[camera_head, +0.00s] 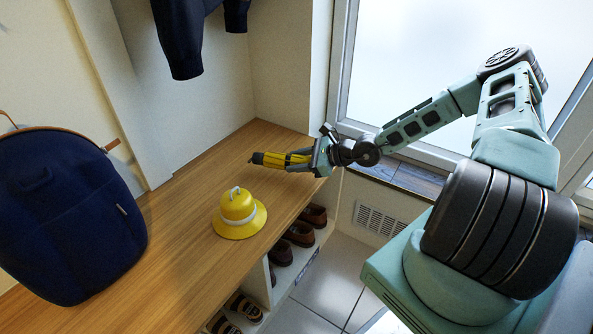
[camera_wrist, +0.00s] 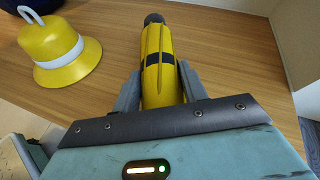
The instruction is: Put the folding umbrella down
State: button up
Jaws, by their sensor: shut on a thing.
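The folding umbrella (camera_head: 272,159) is yellow with black bands and a dark end. My gripper (camera_head: 300,161) is shut on it over the far right part of the wooden bench top. In the wrist view the umbrella (camera_wrist: 157,58) lies between the two fingers of my gripper (camera_wrist: 162,88), its dark end pointing away from the palm. The umbrella is roughly level. I cannot tell whether it touches the bench or hangs just above it. Its near end is hidden by my gripper.
A yellow hat (camera_head: 238,214) with a white band sits on the bench top (camera_head: 180,240), near its front edge. A navy backpack (camera_head: 70,215) stands at left. Shoes (camera_head: 300,234) fill cubbies below. A dark garment (camera_head: 190,40) hangs above. Bench behind the hat is clear.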

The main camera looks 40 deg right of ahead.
jog(key=shift+f+b, duration=0.4)
jog(key=shift+f, duration=0.9)
jog(key=shift+f, duration=0.1)
jog(key=o, duration=1.1)
